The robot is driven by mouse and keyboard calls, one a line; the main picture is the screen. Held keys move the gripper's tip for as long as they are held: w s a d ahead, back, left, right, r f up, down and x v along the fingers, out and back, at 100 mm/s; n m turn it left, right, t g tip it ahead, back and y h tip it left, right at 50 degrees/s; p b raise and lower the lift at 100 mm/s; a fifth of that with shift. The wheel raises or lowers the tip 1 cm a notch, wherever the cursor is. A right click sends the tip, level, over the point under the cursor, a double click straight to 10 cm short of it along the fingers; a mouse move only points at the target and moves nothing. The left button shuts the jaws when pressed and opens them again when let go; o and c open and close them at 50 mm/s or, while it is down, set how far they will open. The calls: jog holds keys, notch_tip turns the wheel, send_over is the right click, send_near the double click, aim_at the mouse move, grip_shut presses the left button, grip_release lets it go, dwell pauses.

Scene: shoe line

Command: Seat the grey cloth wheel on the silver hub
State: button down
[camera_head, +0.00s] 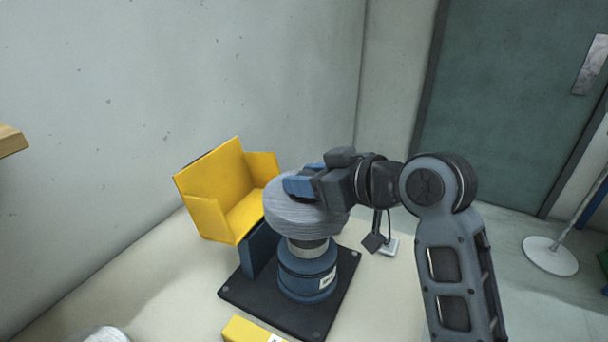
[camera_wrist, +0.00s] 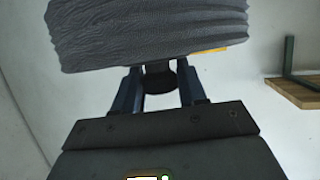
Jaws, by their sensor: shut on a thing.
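The grey cloth wheel (camera_head: 292,216) is a thick pleated disc, lying roughly flat. It also fills the top of the wrist view (camera_wrist: 140,35). My gripper (camera_head: 302,184) reaches in from the right over the wheel's top and is shut on it. In the wrist view my gripper's two fingers (camera_wrist: 160,90) run up to the wheel, with a dark round part between them. The silver hub (camera_head: 306,248) shows just under the wheel, on top of the blue motor body (camera_head: 308,276). The wheel hides the hub's upper part, so I cannot tell whether they touch.
The motor stands on a black base plate (camera_head: 240,291). A yellow guard (camera_head: 217,185) on a blue post stands close to the wheel's left. A yellow block (camera_head: 245,330) lies in front. A stand with a round white foot (camera_head: 549,254) is at right.

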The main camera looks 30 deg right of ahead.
aim_at(309, 200)
jog(key=shift+f+b, duration=1.7)
jog(key=shift+f, duration=0.55)
jog(key=shift+s+r+p, duration=0.1)
jog(key=shift+p, duration=0.3)
jog(key=shift+f+b, duration=0.4)
jog(key=shift+f, duration=0.25)
jog(key=c, duration=0.9)
grip_release()
jog(key=p+v, duration=0.4)
jog(key=v, duration=0.7)
